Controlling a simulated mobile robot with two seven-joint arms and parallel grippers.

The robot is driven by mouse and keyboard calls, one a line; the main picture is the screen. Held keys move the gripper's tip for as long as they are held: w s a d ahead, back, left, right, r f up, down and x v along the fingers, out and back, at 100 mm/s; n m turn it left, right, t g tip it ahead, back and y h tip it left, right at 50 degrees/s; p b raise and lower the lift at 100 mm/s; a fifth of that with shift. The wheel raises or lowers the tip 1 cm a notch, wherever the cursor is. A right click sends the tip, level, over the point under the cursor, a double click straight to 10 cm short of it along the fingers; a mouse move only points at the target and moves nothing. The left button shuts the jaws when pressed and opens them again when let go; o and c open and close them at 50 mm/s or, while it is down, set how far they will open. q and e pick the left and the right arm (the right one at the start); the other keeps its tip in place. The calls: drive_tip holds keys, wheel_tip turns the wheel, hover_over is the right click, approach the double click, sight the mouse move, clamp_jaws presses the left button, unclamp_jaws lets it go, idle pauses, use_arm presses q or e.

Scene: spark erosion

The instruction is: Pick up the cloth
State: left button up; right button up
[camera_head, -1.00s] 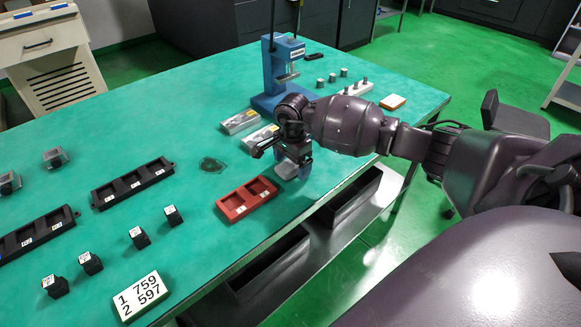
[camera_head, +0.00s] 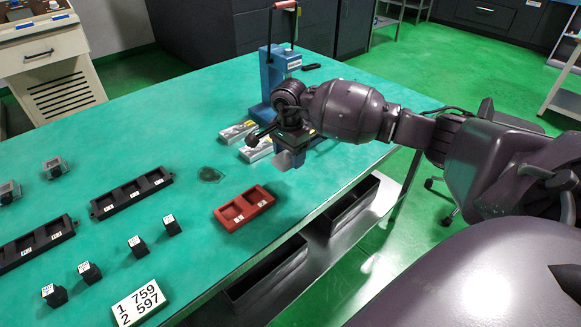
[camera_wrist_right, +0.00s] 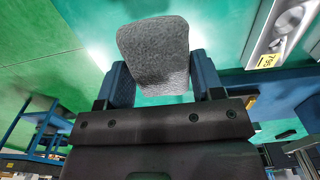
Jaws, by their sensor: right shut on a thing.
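The cloth is a grey, rough-textured piece with rounded corners; it fills the upper middle of the right wrist view (camera_wrist_right: 153,52). In the head view its pale grey end (camera_head: 284,161) hangs below my right gripper (camera_head: 291,148). The right gripper is shut on the cloth, with a blue finger on either side of it in the wrist view. It holds the cloth above the green table's right side, near the front edge. My left gripper is in no view.
A red two-slot tray (camera_head: 244,208) lies just left of and nearer than the gripper. A blue press (camera_head: 283,75) stands behind my arm. Black trays (camera_head: 131,192) and several black cubes (camera_head: 138,246) occupy the left side.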

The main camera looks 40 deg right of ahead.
sight(289, 154)
wheel_tip(289, 154, up, 14)
drive_tip(key=p, duration=0.1)
drive_tip(key=shift+f, duration=0.25)
